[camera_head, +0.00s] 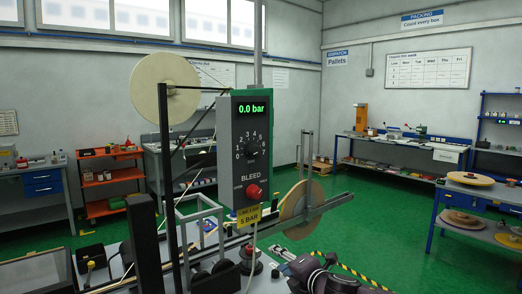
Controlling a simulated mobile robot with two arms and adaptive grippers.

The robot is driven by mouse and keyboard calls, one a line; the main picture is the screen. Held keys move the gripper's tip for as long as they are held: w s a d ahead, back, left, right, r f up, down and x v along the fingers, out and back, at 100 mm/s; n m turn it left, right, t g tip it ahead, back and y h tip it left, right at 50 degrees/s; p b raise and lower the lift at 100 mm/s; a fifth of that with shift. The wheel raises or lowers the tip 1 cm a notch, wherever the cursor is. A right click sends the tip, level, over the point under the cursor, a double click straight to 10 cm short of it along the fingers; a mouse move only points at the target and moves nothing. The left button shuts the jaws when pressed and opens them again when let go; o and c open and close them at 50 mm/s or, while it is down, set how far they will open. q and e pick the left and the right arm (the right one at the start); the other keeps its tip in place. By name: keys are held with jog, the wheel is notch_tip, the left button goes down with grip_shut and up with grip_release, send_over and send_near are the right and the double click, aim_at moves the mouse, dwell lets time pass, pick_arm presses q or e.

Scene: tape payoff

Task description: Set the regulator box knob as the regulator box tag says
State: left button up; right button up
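The grey regulator box (232,150) stands upright in the middle of the head view. Its green display (251,109) reads 0.0 bar. Below is a dark round knob (251,148) inside a number scale running from 0 to 7; its pointer is too small to read. A red button (254,192) sits under the word BLEED. The yellow regulator box tag (249,216) hangs at the lower edge and reads 5 BAR. My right gripper (312,272) is low, below and right of the box, apart from the knob; its finger opening is unclear. I cannot make out my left gripper.
A pale reel (165,88) on a dark post stands left of the box. A tan reel (302,208) and a metal bar are at its right. A red mushroom button (250,260) is below. Benches line the walls; the green floor (375,228) is open at right.

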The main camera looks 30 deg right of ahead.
jog(key=s+a+r+n+t+y, duration=0.1)
jog(key=s+a+r+n, duration=0.3)
jog(key=r, duration=0.5)
jog(key=s+a+r+n+t+y, duration=0.1)
jog(key=a+r+n, duration=0.4)
jog(key=r, duration=0.4)
jog(key=n+t+p, duration=0.1)
jog(key=n, duration=0.8)
send_near(258, 152)
jog(key=w+p, duration=0.1)
jog(key=w, duration=0.4)
jog(key=shift+w+d+f+p, duration=0.1)
jog(key=shift+w+f+p, duration=0.1)
jog(key=shift+w+p, duration=0.15)
pick_arm(q)
jog(key=shift+d+r, duration=0.15)
jog(key=shift+r, duration=0.75)
jog(key=shift+d+r, duration=0.15)
jog(key=shift+r, duration=0.75)
pick_arm(e)
jog(key=shift+w, duration=1.25)
jog(key=shift+c, duration=0.3)
grip_shut()
